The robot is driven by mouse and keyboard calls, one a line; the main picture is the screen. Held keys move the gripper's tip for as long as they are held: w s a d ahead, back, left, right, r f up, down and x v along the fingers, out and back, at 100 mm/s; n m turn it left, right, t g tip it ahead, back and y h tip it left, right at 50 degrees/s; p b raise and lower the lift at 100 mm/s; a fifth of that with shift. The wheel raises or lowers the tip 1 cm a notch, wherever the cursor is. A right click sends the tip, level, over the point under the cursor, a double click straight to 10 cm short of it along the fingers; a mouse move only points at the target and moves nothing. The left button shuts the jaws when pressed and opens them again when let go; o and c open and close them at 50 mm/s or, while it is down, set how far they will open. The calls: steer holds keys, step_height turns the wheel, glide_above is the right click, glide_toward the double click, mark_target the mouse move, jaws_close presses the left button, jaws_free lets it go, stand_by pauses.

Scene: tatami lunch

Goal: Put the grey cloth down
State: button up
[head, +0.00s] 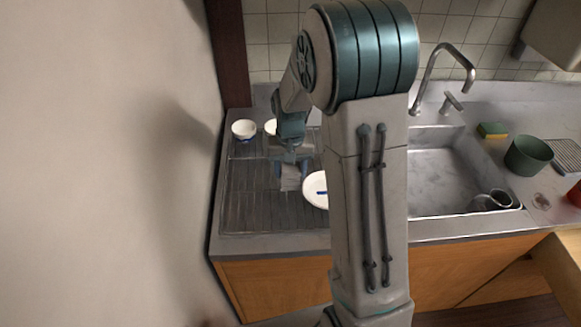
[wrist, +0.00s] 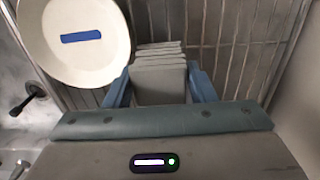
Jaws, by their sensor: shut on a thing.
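The grey cloth (wrist: 160,84) is a folded, layered piece between the two blue fingers of my gripper (wrist: 160,92) in the wrist view. My gripper is shut on it. In the head view my gripper (head: 291,170) is over the ribbed draining area left of the sink, and the cloth (head: 290,183) shows below the fingers. I cannot tell whether the cloth touches the ribs. A white plate with a blue mark (wrist: 72,62) is close to the left of the cloth in the wrist view.
The ribbed drainboard (head: 262,212) has free room in front and to the left. A white bowl (head: 243,130) stands at its back left, with another partly hidden beside it. The sink (head: 436,190) holds a dark cup (head: 497,199). A green tub (head: 528,155) stands at right.

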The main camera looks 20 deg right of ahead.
steer(key=shift+f, duration=0.2)
steer(key=o, duration=0.9)
steer(key=shift+r, duration=0.15)
